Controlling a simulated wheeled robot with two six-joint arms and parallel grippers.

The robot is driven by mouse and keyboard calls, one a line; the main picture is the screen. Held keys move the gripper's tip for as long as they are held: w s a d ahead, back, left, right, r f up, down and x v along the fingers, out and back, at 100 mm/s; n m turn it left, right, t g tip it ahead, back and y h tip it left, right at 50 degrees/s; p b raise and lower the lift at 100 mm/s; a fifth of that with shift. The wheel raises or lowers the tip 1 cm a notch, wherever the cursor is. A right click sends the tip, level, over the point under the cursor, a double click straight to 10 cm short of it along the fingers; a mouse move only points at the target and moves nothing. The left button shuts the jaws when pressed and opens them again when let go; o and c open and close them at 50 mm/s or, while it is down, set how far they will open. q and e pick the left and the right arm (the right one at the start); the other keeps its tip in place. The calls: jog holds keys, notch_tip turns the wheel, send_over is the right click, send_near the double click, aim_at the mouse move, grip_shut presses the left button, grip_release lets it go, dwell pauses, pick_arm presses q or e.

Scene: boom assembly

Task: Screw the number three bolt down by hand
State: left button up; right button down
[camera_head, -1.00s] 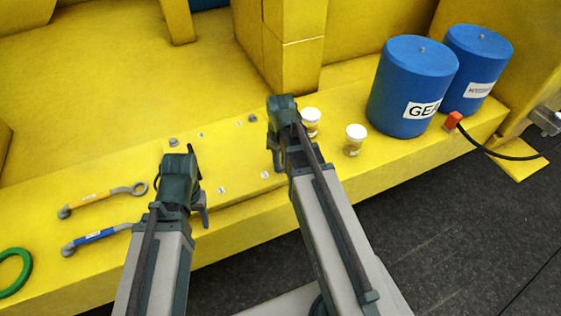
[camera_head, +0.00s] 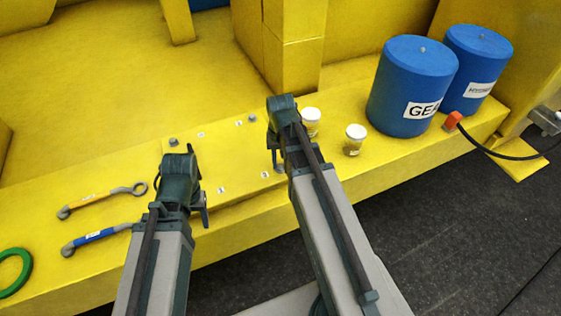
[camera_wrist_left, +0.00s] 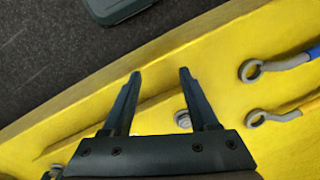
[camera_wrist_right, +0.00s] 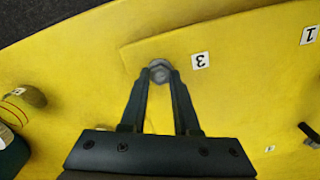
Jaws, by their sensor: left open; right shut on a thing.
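The number three bolt (camera_wrist_right: 160,72) stands in the yellow plate beside the label "3" (camera_wrist_right: 200,61) in the right wrist view. My right gripper (camera_wrist_right: 161,76) is shut on its head, with a fingertip on each side. In the head view the bolt (camera_head: 280,168) shows partly below my right gripper (camera_head: 274,157). How deep the bolt sits is not clear. My left gripper (camera_wrist_left: 159,73) is open and empty above the front strip of the yellow plate. Another bolt (camera_wrist_left: 183,117) shows near its right finger; it looks lower than the fingers.
Two ring wrenches, yellow-handled (camera_head: 105,196) and blue-handled (camera_head: 98,237), lie at the left near a green ring (camera_head: 12,270). Two white-lidded jars (camera_head: 355,140) (camera_head: 311,120) stand right of my right gripper, with blue drums (camera_head: 412,85) behind. A bolt (camera_head: 173,142) stands behind my left gripper.

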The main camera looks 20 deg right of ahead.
aim_at(281, 165)
jog(key=shift+m, duration=0.5)
jog(key=shift+w, duration=0.1)
jog(key=c, duration=0.6)
grip_release()
jog(key=shift+c, duration=0.2)
pick_arm(q)
jog(key=shift+r, duration=0.15)
pick_arm(e)
jog(key=shift+r, duration=0.1)
pick_arm(q)
notch_tip(281, 165, up, 14)
jog(key=p, duration=1.3)
jog(key=shift+f+p, duration=0.2)
jog(key=shift+p, duration=0.2)
pick_arm(e)
notch_tip(281, 165, up, 14)
jog(key=shift+f, duration=0.2)
pick_arm(q)
jog(key=shift+s, duration=0.1)
